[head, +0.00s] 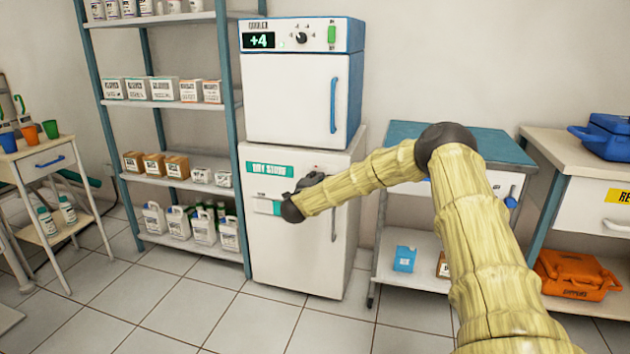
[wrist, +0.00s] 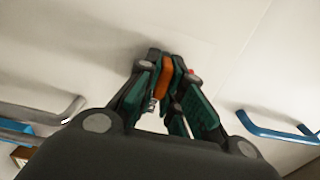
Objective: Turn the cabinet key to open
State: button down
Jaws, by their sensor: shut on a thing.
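The white dry-store cabinet (head: 290,258) stands under the cooler, with a green label (head: 268,168) near its top. Its door looks closed. My gripper (head: 308,181) is at the upper part of the cabinet front, and my arm hides part of the door. In the wrist view my gripper (wrist: 165,88) is shut on the orange key (wrist: 166,72), which lies between the dark green fingers at the white cabinet face. The key's far end and the lock are hidden by the fingers. The key cannot be made out in the head view.
The cabinet's grey handle (wrist: 45,112) is at left in the wrist view, and the cooler's blue handle (wrist: 275,128) at right. The cooler (head: 290,100) sits on top. A stocked shelf rack (head: 238,130) stands left; a blue-topped cart (head: 400,132) stands right.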

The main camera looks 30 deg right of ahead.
jog(key=c, duration=1.6)
grip_release()
jog(key=shift+s+d+f, duration=0.15)
jog(key=shift+d, duration=0.1)
jog(key=shift+o, duration=0.3)
jog(key=shift+a, duration=0.2)
jog(key=v, duration=1.2)
